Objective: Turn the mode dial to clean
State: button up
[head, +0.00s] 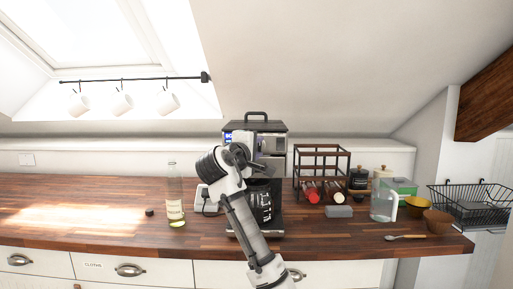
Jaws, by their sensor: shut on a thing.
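The coffee machine (268,126), dark with a top handle, stands on the wooden counter against the back wall. My gripper (264,166) is at the upper front of the machine, shut on the mode dial. My wrist and forearm cover much of the machine's front. The dial itself and its marks are hidden or too small to make out, so its setting cannot be read. A dark glass jug (263,207) shows in the machine below my gripper.
On the wooden counter (110,214), a bottle (175,200) and small dark cap (149,212) stand left. The counter's left part is clear.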

jog(key=m+p, duration=0.1)
jog(key=m, duration=0.1)
jog(key=m+g+y+p, duration=0.1)
jog(key=m+p, duration=0.1)
jog(key=shift+r+g, duration=0.3)
jog(key=shift+r, duration=0.05)
jog(key=shift+d+m+g+y+p, duration=0.1)
jog(key=shift+m+g+y+p, duration=0.3)
jog(key=shift+m+y+p, duration=0.85)
jog(key=shift+m+h, duration=0.35)
jog(key=shift+m, duration=0.2)
jog(key=o, duration=1)
jog(key=b+v, duration=0.3)
jog(key=v, duration=1)
jog(key=shift+s+r, duration=0.2)
jog(key=shift+s, duration=0.2)
